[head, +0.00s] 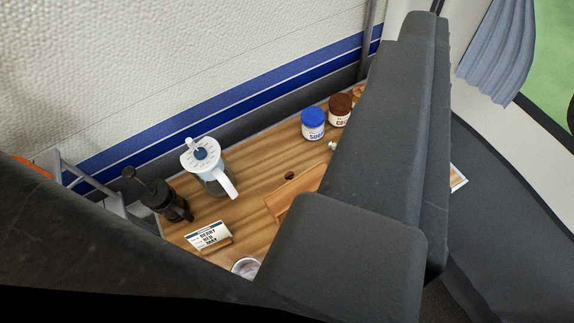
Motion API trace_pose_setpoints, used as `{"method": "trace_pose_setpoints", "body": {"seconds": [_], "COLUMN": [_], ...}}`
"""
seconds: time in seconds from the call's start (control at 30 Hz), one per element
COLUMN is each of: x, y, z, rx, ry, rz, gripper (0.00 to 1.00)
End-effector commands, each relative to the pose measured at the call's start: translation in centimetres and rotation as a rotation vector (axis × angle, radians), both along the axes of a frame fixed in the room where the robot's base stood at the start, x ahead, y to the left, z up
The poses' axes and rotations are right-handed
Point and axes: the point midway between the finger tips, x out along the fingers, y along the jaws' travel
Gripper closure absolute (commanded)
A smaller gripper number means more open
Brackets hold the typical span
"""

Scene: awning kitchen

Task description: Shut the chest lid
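I cannot make out a chest or its lid in the head view. Large dark grey parts, which look like my own arm, cover the middle right and the lower left and hide part of the table. My gripper's fingers do not show, so its opening cannot be seen.
A wooden table (256,163) stands along the wall. On it are a white-lidded jug (206,160), a black grinder-like item (161,195), a small sign (208,236), a blue-lidded jar (313,124), a brown-lidded jar (340,109), a wooden board or box (288,196) and a cup (246,268).

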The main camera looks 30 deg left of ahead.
Motion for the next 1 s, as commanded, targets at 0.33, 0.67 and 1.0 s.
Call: {"method": "trace_pose_setpoints", "body": {"seconds": [0.33,0.67,1.0], "x": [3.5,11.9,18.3], "y": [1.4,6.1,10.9], "z": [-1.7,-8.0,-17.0], "rx": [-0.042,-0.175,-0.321], "ry": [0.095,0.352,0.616], "rz": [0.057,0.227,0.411], "gripper": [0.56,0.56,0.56]}}
